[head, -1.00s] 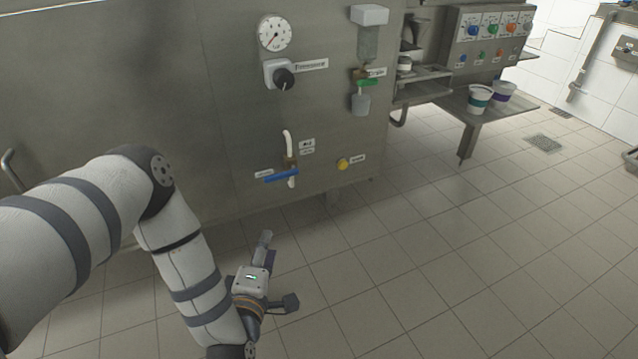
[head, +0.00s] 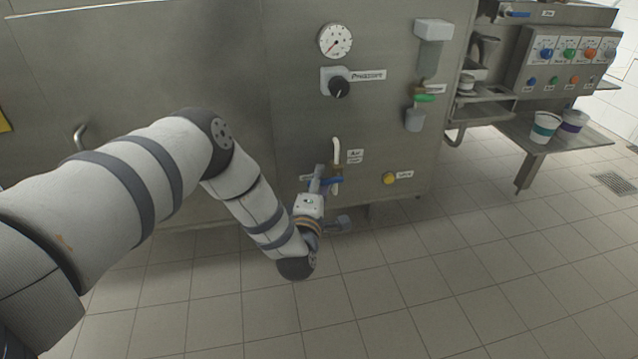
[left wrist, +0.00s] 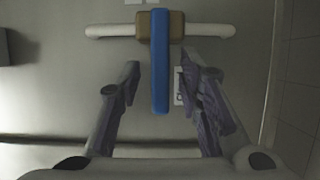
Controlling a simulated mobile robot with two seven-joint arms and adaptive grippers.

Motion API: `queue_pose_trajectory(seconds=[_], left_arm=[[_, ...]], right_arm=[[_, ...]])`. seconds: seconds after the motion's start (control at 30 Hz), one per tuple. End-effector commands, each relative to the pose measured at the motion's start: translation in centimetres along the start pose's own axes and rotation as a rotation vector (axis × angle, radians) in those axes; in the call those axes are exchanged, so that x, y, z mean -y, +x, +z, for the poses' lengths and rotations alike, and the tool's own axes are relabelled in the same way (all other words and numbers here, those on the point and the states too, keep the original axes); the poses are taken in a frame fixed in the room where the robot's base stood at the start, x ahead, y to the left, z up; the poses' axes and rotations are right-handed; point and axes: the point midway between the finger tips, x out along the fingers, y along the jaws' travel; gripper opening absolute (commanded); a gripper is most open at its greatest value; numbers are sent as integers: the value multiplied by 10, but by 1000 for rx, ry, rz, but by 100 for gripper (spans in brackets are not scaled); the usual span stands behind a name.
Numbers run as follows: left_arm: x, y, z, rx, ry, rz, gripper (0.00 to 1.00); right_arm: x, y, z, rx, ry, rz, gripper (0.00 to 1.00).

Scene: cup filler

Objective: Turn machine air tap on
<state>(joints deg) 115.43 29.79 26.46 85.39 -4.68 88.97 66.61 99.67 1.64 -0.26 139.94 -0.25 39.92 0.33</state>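The machine air tap has a blue lever (head: 332,181) on a white vertical pipe (head: 336,150) low on the steel front. The lever lies across the pipe. In the left wrist view the blue lever (left wrist: 160,62) lines up between my fingers, with its brass-coloured body (left wrist: 174,24) beyond them. My left gripper (head: 331,196) is open at the tap, one finger above and one below, and partly covers the lever in the head view. The fingers (left wrist: 160,68) show gaps on both sides of the lever; how deep it sits between them I cannot tell. My right gripper is not in view.
Above the tap are a pressure gauge (head: 336,41) and a black knob (head: 339,87). A yellow button (head: 389,178) is to the right. A filter unit with a green lever (head: 425,98) hangs higher right. Cups (head: 545,127) stand on a far shelf. The tiled floor is clear.

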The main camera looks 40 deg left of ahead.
Motion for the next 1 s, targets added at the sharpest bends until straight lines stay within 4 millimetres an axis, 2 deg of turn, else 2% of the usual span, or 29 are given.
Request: queue_pose_trajectory(seconds=[0.13, 0.3, 0.67, 1.0], left_arm=[[0, 0, 0, 0, 0, 0, 32], [0, 0, 0, 1, 0, -1, 0], [-2, -1, 0, 1, 15, -6, 0], [-17, 1, 2, 1, 187, -75, 0]], right_arm=[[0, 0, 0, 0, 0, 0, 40], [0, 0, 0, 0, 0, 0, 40], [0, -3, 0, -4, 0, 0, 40], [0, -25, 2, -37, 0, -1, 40]])
